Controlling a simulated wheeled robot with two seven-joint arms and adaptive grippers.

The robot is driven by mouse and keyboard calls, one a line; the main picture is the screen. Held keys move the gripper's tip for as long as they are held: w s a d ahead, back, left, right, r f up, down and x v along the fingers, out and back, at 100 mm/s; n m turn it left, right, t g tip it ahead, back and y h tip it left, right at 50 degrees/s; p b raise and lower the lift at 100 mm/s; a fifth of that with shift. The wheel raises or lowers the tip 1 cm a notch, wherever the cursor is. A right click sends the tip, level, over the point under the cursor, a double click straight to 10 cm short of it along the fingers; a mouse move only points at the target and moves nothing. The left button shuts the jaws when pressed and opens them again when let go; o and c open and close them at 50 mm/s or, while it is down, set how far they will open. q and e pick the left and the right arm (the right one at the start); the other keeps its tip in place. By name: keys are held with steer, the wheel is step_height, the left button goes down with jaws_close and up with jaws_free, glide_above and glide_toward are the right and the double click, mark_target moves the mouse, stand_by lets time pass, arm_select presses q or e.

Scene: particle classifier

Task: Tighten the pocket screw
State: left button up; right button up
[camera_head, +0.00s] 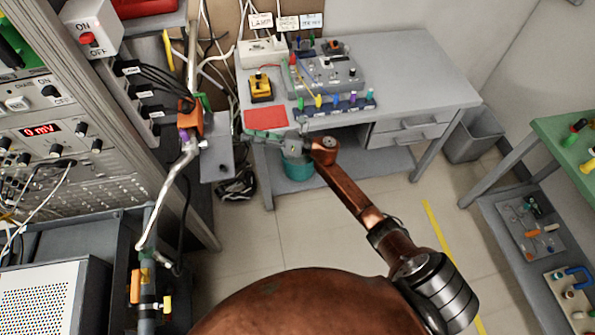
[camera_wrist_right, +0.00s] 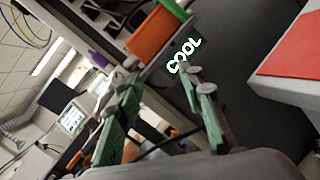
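My right gripper (camera_head: 262,134) is in front of the bench's left front edge, below the red sheet. In the right wrist view its green-padded fingers (camera_wrist_right: 158,76) are spread apart, with nothing held between them. I cannot make out the pocket screw.
The grey bench (camera_head: 400,82) holds a red sheet (camera_head: 265,117), a yellow-and-black box (camera_head: 261,88) and a rack of coloured knobs (camera_head: 337,104). Instrument racks (camera_head: 50,135) fill the left side. A teal bucket (camera_head: 297,180) stands under the bench. A green table (camera_head: 570,135) is at right.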

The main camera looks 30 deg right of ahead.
arm_select(q)
step_height(320, 180, up, 6)
steer(key=w+p, duration=0.2)
steer(key=p, duration=0.4)
steer(key=shift+w+r+t, duration=0.2)
steer(key=shift+t, duration=0.1)
arm_select(e)
steer(key=s+d+f+m+h, duration=0.2)
steer(key=d+f+m+h, duration=0.1)
steer(key=f+m, duration=0.3)
steer(key=s+d+f+m+t+h, duration=0.1)
steer(key=s+d+f+m+h, duration=0.1)
steer(key=d+f+m, duration=0.4)
steer(key=s+d+f+m+t+h, duration=0.1)
steer(key=s+d+f+m+h, duration=0.2)
steer(key=f+m, duration=0.4)
steer(key=shift+d+f+h, duration=0.65)
steer(key=shift+f+h, duration=0.45)
steer(key=shift+f, duration=1.25)
steer(key=shift+t, duration=0.3)
